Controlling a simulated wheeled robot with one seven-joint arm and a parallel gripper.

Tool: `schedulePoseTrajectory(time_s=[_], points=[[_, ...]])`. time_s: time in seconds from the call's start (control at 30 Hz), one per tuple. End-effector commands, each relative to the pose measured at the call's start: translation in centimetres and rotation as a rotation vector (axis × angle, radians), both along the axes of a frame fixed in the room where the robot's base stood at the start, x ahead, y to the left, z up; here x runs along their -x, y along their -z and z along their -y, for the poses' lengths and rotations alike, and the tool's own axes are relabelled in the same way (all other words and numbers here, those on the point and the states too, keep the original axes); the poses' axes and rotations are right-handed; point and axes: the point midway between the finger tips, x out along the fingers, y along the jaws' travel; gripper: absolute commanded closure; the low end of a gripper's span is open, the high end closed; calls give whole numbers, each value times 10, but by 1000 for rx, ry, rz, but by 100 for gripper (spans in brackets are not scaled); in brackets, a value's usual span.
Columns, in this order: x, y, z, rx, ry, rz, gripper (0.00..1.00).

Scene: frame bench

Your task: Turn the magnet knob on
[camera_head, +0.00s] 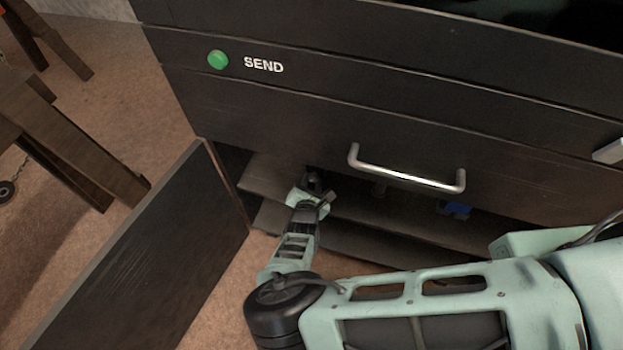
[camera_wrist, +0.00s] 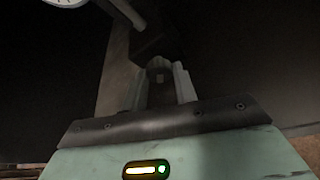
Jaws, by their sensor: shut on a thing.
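My gripper (camera_head: 314,182) reaches into the open lower compartment of the dark bench, above a shelf. A pale rod (camera_wrist: 122,10) rises from near the block, and part of a round white dial (camera_wrist: 66,2) shows at the top left edge. In the head view the block is mostly hidden by the gripper and shadow.
The compartment door (camera_head: 130,260) stands open at the left. A metal handle (camera_head: 405,172) sticks out just above the opening. A blue thing (camera_head: 455,209) lies further right inside. A green button (camera_head: 217,60) marked SEND is on the bench front. Shelves (camera_head: 375,212) bound the space.

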Motion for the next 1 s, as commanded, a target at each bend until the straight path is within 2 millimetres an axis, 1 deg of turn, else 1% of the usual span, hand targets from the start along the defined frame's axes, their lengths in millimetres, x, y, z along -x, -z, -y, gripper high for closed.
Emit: schedulePoseTrajectory(time_s=[0.47,0.5,0.57,1.0], points=[[0,0,0,-17,1,8,94],[0,0,0,-17,1,8,66],[0,0,0,-17,1,8,50],[0,3,0,8,3,-5,50]])
